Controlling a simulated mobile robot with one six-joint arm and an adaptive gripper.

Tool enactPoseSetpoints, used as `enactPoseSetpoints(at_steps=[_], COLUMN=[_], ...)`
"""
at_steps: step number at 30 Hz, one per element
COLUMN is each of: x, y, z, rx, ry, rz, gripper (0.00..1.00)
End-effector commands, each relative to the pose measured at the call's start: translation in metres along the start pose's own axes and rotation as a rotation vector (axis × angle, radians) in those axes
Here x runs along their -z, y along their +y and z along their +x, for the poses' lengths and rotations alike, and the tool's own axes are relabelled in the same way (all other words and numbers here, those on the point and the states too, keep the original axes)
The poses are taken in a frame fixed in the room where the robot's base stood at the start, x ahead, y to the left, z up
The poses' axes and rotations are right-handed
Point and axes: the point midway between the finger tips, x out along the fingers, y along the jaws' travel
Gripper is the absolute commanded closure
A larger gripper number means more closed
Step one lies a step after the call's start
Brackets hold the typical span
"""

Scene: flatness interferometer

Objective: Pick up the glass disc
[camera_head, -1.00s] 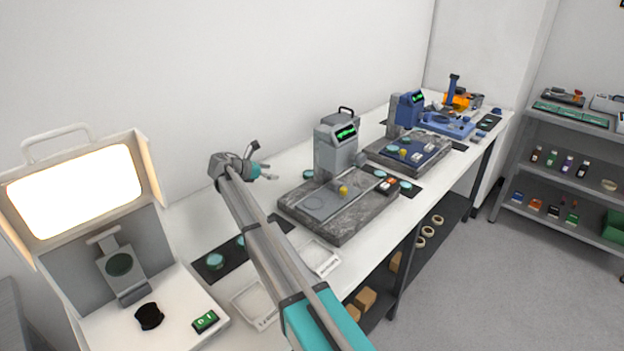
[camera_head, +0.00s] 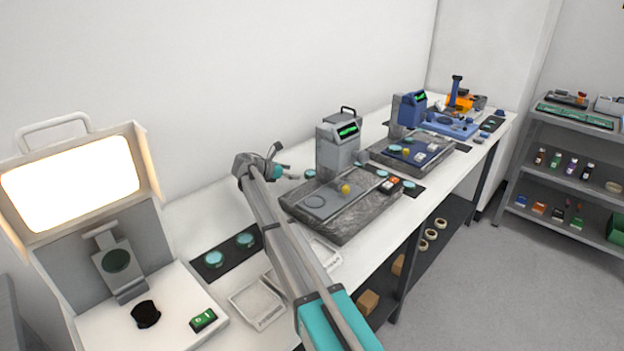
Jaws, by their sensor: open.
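Several teal glass discs show in the head view. Two lie on a dark mat (camera_head: 229,264) on the white bench: a left disc (camera_head: 214,258) and a right disc (camera_head: 245,240). Another disc (camera_head: 310,173) lies by the back left of the nearer granite plate (camera_head: 345,225), and one (camera_head: 408,185) lies at its right on a dark mat. I cannot tell which disc the task names. My gripper (camera_head: 281,160) is open and empty above the bench, beyond the dark mat and left of the nearer grey instrument. It touches no disc that I can see.
A grey instrument (camera_head: 338,150) stands on the nearer granite plate with a small yellow knob (camera_head: 346,188). A lit white light box (camera_head: 75,185) stands at left. White trays (camera_head: 257,303) lie near the bench's front edge, partly behind my arm. A shelf (camera_head: 570,180) stands at right.

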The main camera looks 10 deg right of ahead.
Motion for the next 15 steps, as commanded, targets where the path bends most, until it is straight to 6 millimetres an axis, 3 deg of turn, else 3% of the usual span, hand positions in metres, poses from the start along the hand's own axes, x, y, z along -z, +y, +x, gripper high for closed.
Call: enactPoseSetpoints(at_steps=[4, 15], x=[0.0004, -0.0007], y=[0.0001, -0.0002], z=[0.0110, 0.0131], rx=[0.000, 0.000], ry=[0.000, 0.000], rz=[0.000, 0.000], gripper=[0.00, 0.00])
